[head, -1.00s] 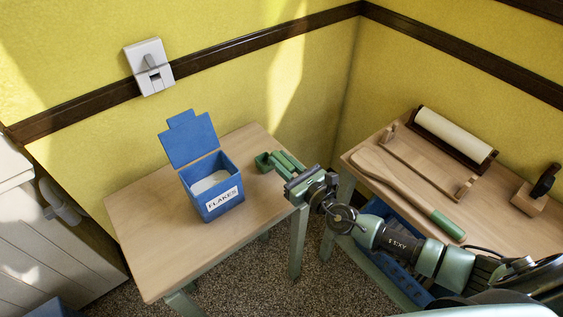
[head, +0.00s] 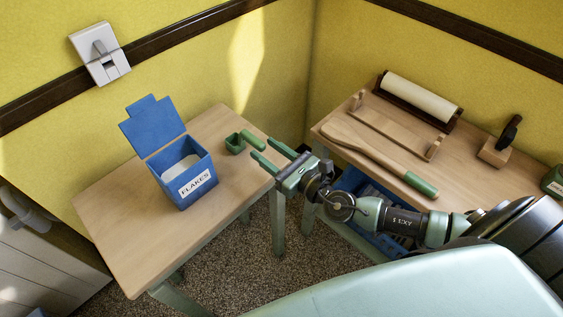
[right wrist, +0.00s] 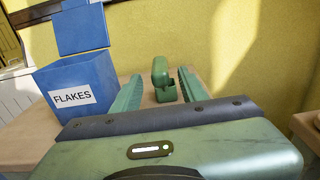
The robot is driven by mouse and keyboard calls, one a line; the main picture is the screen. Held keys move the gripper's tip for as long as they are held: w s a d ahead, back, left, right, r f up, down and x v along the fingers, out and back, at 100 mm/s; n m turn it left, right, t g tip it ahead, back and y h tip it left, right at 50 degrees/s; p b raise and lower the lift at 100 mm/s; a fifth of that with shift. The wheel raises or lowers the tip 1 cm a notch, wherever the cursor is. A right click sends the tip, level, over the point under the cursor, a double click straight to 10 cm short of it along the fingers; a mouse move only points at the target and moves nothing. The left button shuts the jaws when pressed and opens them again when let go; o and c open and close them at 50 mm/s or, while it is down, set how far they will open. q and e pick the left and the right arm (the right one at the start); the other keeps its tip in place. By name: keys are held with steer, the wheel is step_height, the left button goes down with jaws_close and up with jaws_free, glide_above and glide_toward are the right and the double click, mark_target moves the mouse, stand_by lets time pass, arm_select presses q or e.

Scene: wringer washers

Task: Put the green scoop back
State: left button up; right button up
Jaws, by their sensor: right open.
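The green scoop (head: 236,144) lies on the small wooden table behind the blue box, its handle pointing right. It also shows in the right wrist view (right wrist: 163,78), beyond and between my fingers. The blue FLAKES box (head: 196,184) stands with its lid open and pale flakes inside; it is at the left in the right wrist view (right wrist: 76,84). My right gripper (head: 268,159) is open and empty at the table's right edge, pointing toward the scoop and short of it. My left gripper is not in view.
A second wooden table (head: 470,189) at the right holds a wooden paddle with a green end (head: 378,160), a roller (head: 418,97), a wooden rack and a block. A blue crate (head: 352,184) sits below it. The front of the small table (head: 135,232) is bare.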

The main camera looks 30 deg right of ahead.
steer(key=shift+b+v, duration=0.6)
steer(key=shift+v, duration=2.2)
steer(key=s+d+f+m+g+h, duration=0.15)
steer(key=d+f+m, duration=0.3)
steer(key=f, duration=0.45)
steer(key=d+f+m+g+h, duration=0.2)
steer(key=d+f+m+h, duration=0.15)
steer(key=f+m, duration=0.35)
steer(key=s+d+f+m+g+h, duration=0.15)
steer(key=d+f+m, duration=0.3)
steer(key=f, duration=0.55)
steer(key=s+d+f+m+g+h, duration=0.15)
steer(key=s+f+m+g, duration=0.25)
steer(key=s+f+m, duration=0.7)
steer(key=s+a+f+m+g, duration=0.2)
steer(key=s+a+f+m, duration=0.1)
steer(key=s, duration=0.5)
steer(key=s+a+f+m+g+y, duration=0.1)
steer(key=s+a+f+m+g, duration=0.1)
steer(key=s+a+f+m, duration=0.2)
steer(key=s+a+f+m+g+y, duration=0.1)
steer(key=s+a+f+m+g, duration=0.1)
steer(key=s+a+f, duration=0.3)
steer(key=s+f+m, duration=0.1)
steer(key=s+f, duration=0.2)
steer(key=s, duration=0.4)
steer(key=shift+s+f+m+g, duration=0.25)
steer(key=shift+f+m+g, duration=0.05)
steer(key=shift+f, duration=0.05)
